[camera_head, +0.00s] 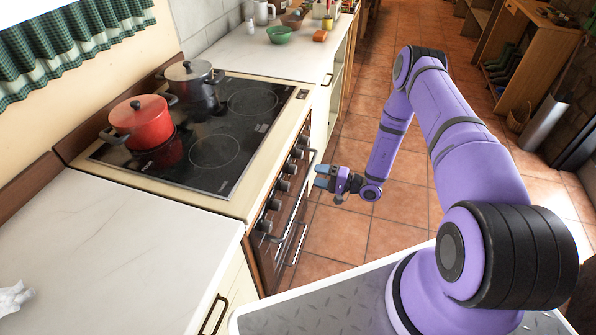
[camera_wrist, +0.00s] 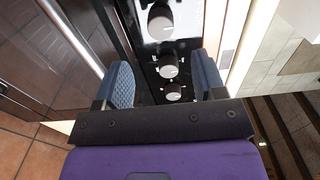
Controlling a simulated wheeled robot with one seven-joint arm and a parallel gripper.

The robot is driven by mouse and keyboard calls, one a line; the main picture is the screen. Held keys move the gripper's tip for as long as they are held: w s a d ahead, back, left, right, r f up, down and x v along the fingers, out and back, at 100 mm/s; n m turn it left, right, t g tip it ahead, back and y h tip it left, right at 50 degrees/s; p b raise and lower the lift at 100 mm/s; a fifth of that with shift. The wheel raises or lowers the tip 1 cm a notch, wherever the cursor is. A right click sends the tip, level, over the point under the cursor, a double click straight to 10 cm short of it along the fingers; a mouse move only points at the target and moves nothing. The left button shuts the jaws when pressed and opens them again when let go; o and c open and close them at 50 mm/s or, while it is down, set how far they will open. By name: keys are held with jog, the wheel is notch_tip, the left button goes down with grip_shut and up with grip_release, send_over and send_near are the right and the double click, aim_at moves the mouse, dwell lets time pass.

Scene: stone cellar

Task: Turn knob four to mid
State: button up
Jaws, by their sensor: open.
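One knob (camera_head: 283,186) is near the middle of the row. I see no numbers, so I cannot tell which is knob four. My gripper (camera_head: 321,176) is open and empty, apart from the panel on its right side, fingers pointing at the knobs. In the wrist view, a white-topped knob (camera_wrist: 168,66) lies between the two blue fingertips. A larger-looking knob (camera_wrist: 160,22) is above it and a smaller-looking one (camera_wrist: 174,92) below.
A red pot (camera_head: 141,122) and a steel pot (camera_head: 192,84) stand on the black glass cooktop (camera_head: 217,135). An oven handle bar (camera_head: 292,230) sticks out below the knobs. White counters (camera_head: 110,250) flank the stove. The tiled floor (camera_head: 365,145) beside it is clear.

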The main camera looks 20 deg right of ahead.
aim_at(296, 170)
jog(key=x, duration=0.8)
jog(key=shift+w, duration=0.1)
jog(key=shift+a, duration=0.1)
jog(key=shift+c, duration=0.5)
jog(key=c, duration=0.8)
